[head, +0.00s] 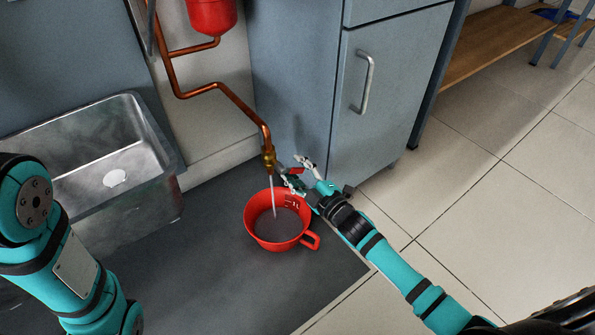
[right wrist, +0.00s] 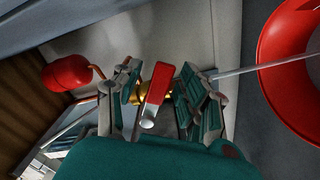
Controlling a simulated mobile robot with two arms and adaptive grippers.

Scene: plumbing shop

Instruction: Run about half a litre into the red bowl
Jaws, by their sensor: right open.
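The red bowl (head: 252,232) stands on the dark mat below the brass tap (head: 269,160), its handle to the lower right. A thin stream of water (head: 273,198) runs from the tap into the bowl, and grey liquid covers its bottom. In the right wrist view the bowl (right wrist: 272,70) is at the right edge and the stream (right wrist: 265,66) crosses to it. My right gripper (head: 293,172) is open beside the tap. Its fingers stand either side of the red tap lever (right wrist: 159,88), apart from it. My left arm shows at the left; its gripper is out of view.
A steel sink (head: 160,205) stands at the left. A copper pipe (head: 235,96) runs down from a red tank (head: 211,14) to the tap. A grey cabinet (head: 385,90) stands close behind my right gripper. Tiled floor at the right is clear.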

